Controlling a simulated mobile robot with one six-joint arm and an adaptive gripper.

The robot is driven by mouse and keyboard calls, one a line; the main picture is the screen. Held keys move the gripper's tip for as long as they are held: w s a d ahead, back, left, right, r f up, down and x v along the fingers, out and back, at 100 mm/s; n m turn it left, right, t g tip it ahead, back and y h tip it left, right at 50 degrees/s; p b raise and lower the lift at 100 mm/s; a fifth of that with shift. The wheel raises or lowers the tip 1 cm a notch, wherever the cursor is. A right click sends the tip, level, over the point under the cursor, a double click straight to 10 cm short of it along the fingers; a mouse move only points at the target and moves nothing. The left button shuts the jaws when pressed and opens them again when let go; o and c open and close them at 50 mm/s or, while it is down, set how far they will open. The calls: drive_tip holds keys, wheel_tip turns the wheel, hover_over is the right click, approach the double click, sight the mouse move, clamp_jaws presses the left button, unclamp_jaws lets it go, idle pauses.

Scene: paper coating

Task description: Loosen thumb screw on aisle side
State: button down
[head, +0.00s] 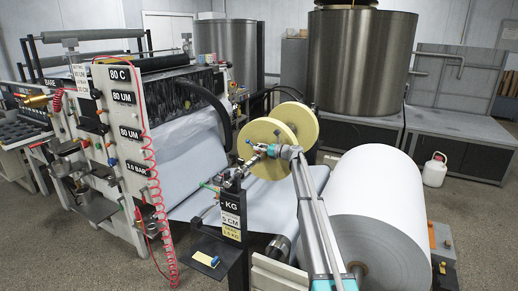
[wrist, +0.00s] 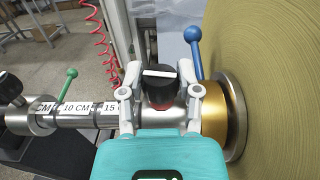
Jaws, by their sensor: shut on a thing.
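The thumb screw (wrist: 159,88) shows in the wrist view as a dark round knob with a white bar across its top and a red band below. It sits on a silver collar on a horizontal shaft, beside a brass ring (wrist: 213,113). My gripper (wrist: 160,76) has one finger on each side of the knob and is shut on it. In the head view my gripper (head: 264,149) is at the shaft end in front of the yellow discs (head: 262,149). The knob is too small to make out there.
A blue lever (wrist: 193,50) stands close to my right finger. A green-tipped lever (wrist: 66,85) and a scale strip (wrist: 80,110) lie left along the shaft. A large white paper roll (head: 380,210) is right of my arm. Red coiled hose (head: 155,205) hangs at left.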

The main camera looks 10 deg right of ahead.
drive_tip(key=shift+a, duration=0.1)
drive_tip(key=shift+c, duration=1.5)
unclamp_jaws()
drive_tip(key=shift+s, duration=0.1)
drive_tip(key=v, duration=1.2)
